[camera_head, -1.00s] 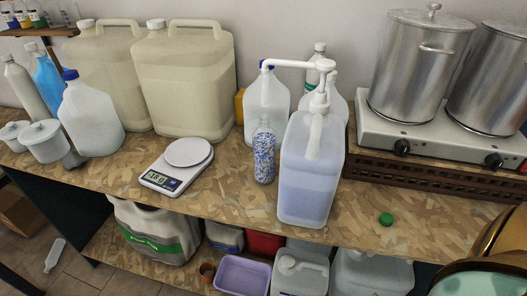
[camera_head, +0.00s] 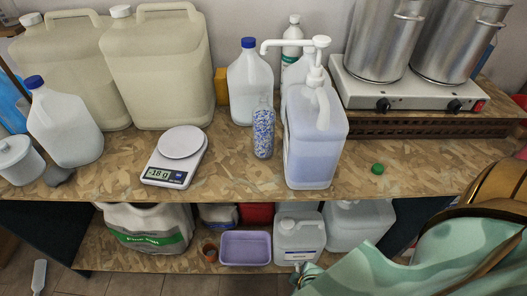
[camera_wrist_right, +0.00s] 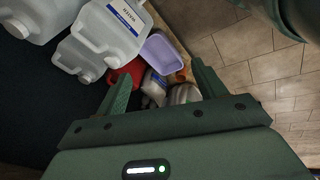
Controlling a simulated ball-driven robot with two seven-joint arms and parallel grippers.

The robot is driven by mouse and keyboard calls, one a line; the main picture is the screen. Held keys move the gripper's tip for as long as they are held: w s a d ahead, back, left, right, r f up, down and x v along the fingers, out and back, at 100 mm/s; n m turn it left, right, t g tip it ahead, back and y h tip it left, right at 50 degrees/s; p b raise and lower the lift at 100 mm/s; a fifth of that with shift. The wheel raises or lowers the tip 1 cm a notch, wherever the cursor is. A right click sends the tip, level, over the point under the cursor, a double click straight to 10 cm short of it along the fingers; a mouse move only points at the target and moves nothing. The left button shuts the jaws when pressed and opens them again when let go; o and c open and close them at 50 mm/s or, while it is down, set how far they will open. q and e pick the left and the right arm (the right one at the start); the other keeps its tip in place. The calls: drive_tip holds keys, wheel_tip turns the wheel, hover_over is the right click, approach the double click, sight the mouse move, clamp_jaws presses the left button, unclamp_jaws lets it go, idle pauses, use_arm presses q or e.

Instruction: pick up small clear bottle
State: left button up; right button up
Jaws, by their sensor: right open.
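A small clear bottle (camera_head: 263,132) filled with blue and white granules stands upright on the chipboard worktop, between the digital scale and the large pump jug. Nothing is holding it. My right gripper (camera_wrist_right: 165,88) is open in the right wrist view, its two dark green fingers apart with nothing gripped. It points toward the lower shelf, and the small bottle is not in that view. In the head view my right arm comes in at the lower right, below and in front of the worktop; its fingers are not clear there. My left gripper is not in view.
The pump jug (camera_head: 316,135) stands close right of the bottle, a blue-capped jug (camera_head: 249,82) behind it, the scale (camera_head: 176,158) to its left. A green cap (camera_head: 377,169) lies right. The lower shelf holds a purple tub (camera_head: 246,249) and canisters. Worktop before the bottle is clear.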

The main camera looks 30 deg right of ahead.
drive_tip(key=w+r+n+t+h+p, duration=0.2)
drive_tip(key=w+r+n+p, duration=0.3)
drive_tip(key=r, duration=1)
drive_tip(key=w+r+n+t+h, duration=0.1)
drive_tip(key=w+r+n+t, duration=0.15)
drive_tip(key=w+r, duration=0.9)
drive_tip(key=n+t+h+b, duration=0.1)
drive_tip(key=n+t+h, duration=0.25)
drive_tip(key=n, duration=1.25)
approach(263, 137)
drive_tip(key=shift+y, duration=0.25)
drive_tip(key=x, duration=0.8)
drive_tip(key=shift+s+d+r, duration=0.1)
drive_tip(key=shift+d+r, duration=0.05)
drive_tip(key=x, duration=0.3)
drive_tip(key=b+x, duration=0.1)
drive_tip(key=x, duration=0.1)
drive_tip(key=shift+w+d+r, duration=0.15)
drive_tip(key=shift+w+d, duration=0.1)
drive_tip(key=shift+r, duration=0.15)
drive_tip(key=c, duration=1.1)
